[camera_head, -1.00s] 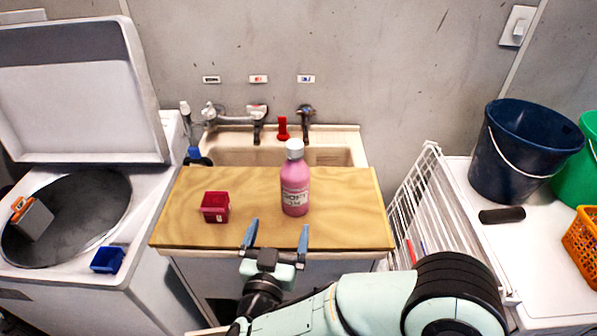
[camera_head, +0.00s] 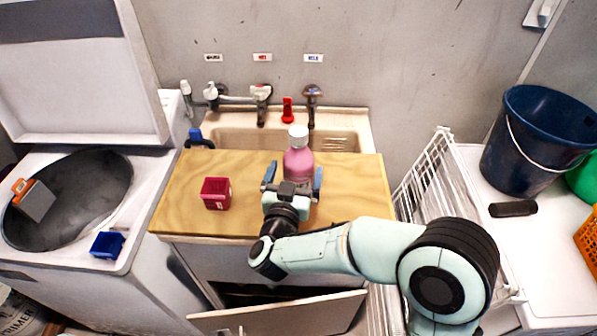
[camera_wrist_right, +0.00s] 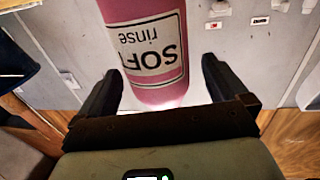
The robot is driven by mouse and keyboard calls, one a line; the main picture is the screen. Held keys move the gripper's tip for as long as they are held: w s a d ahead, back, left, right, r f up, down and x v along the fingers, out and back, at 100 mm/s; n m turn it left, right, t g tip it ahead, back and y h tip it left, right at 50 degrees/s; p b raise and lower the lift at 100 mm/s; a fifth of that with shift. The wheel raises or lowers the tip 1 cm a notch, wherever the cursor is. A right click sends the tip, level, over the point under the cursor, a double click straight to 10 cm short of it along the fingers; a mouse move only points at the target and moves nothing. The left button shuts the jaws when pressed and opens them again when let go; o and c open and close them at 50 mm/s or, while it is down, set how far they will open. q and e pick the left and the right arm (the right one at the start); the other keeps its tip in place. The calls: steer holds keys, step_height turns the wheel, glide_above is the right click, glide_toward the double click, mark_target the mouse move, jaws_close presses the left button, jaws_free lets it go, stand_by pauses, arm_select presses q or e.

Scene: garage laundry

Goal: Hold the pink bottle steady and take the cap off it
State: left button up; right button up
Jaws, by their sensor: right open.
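The pink bottle (camera_head: 299,162) with its white cap (camera_head: 298,132) on top stands upright on the wooden board over the sink. My right gripper (camera_head: 293,178) is open at the near side of the bottle. In the head view its fingers reach to either side of the bottle's lower body. In the right wrist view the bottle (camera_wrist_right: 148,50), with its label upside down, lies between and just beyond the open fingers (camera_wrist_right: 158,90); they do not grip it. The cap is out of the wrist view. My left gripper is not in view.
A dark red box (camera_head: 216,193) sits left of the bottle on the wooden board (camera_head: 350,190). Taps (camera_head: 262,93) and the sink (camera_head: 232,138) lie behind. A white drying rack (camera_head: 428,185) stands right, a washer with its lid up (camera_head: 85,75) left. The board's right side is clear.

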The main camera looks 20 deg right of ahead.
steer(key=x, duration=0.4)
steer(key=shift+w+d, duration=0.1)
steer(key=shift+d, duration=0.1)
steer(key=shift+r, duration=0.15)
steer(key=c, duration=1.4)
steer(key=shift+r, duration=0.1)
step_height(320, 180, up, 20)
steer(key=p, duration=0.4)
steer(key=o, duration=0.5)
steer(key=c, duration=0.7)
steer(key=shift+o, duration=0.2)
